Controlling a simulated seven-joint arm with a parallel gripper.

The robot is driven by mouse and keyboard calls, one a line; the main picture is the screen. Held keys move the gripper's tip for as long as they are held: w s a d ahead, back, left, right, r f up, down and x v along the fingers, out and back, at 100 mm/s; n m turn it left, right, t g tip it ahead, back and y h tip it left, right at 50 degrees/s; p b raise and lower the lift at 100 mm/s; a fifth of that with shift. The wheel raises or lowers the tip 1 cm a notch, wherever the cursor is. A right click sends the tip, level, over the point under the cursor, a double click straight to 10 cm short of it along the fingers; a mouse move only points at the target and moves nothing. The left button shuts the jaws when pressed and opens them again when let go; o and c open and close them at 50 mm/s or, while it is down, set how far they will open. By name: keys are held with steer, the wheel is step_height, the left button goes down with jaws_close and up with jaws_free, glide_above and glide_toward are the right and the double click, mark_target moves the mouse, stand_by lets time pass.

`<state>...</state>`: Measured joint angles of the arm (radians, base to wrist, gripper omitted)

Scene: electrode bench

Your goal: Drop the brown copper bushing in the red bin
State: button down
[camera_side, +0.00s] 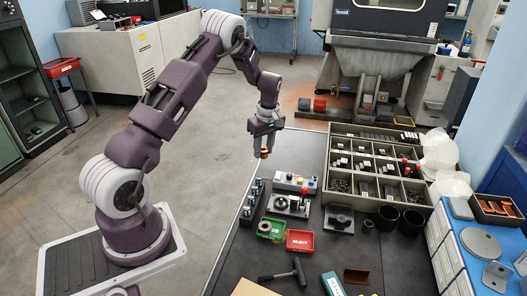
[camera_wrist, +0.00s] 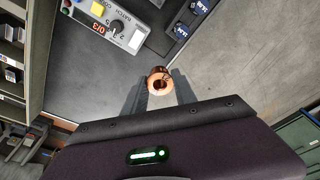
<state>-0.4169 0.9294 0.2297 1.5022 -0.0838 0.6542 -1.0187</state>
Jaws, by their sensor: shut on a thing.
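My gripper (camera_side: 264,152) is raised above the far left edge of the bench. In the wrist view my gripper (camera_wrist: 160,93) is shut on the brown copper bushing (camera_wrist: 158,75), a ring whose open end faces the camera. In the side view the copper bushing (camera_side: 264,153) shows as a small orange-brown piece between the fingertips, clear of the bench. The red bin (camera_side: 300,241), marked REJECT, sits on the dark bench top, nearer the side camera and to the right of my gripper.
A green bin (camera_side: 271,229) stands just left of the red one. A compartment tray (camera_side: 378,165) is at the right. A hammer (camera_side: 284,274) lies in front.

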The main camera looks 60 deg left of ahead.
step_height(320, 180, up, 5)
steer(key=s+d, duration=0.3)
steer(key=d, duration=1.1)
steer(key=s+d, duration=0.3)
steer(key=d, duration=1)
step_height(320, 180, down, 11)
steer(key=shift+s+f, duration=0.1)
steer(key=shift+f, duration=0.7)
steer(key=shift+f, duration=0.6)
steer(key=c, duration=0.9)
jaws_free()
steer(key=r, duration=0.4)
steer(key=d+r, duration=0.1)
steer(key=r, duration=0.2)
